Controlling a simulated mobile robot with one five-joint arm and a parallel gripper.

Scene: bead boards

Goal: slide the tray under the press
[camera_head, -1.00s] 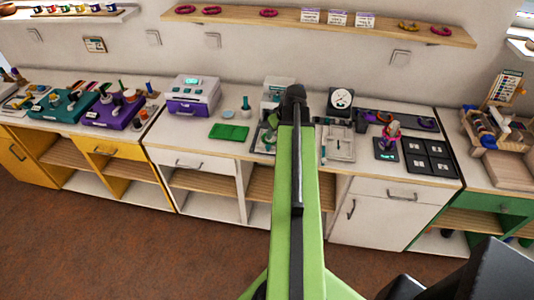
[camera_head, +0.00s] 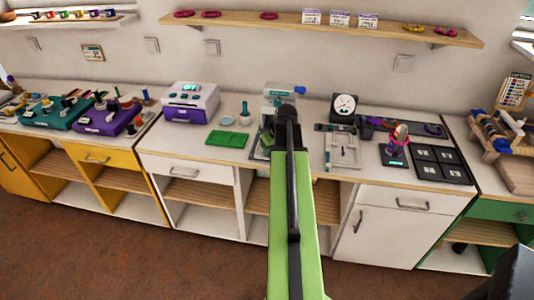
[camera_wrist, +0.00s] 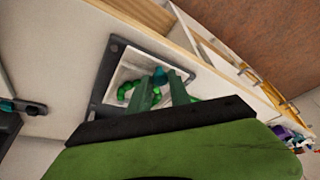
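The tray (camera_wrist: 108,77) shows in the wrist view as a dark frame around a white bed holding green pieces (camera_wrist: 125,92) and a teal knob (camera_wrist: 160,73). My gripper (camera_wrist: 162,76) is over it, its two green fingers apart with the knob between or just beyond the tips; I cannot tell whether they touch it. In the head view my green arm hides the gripper and most of the tray. A pale machine with a teal part, likely the press (camera_head: 278,90), stands at the counter's back behind my arm.
A green mat (camera_head: 227,139) and a purple-and-white machine (camera_head: 190,102) are to the left. A pale plate fixture (camera_head: 344,151), a dial (camera_head: 344,107) and a black tray (camera_head: 440,163) are to the right. The counter's front edge is near the tray in the wrist view.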

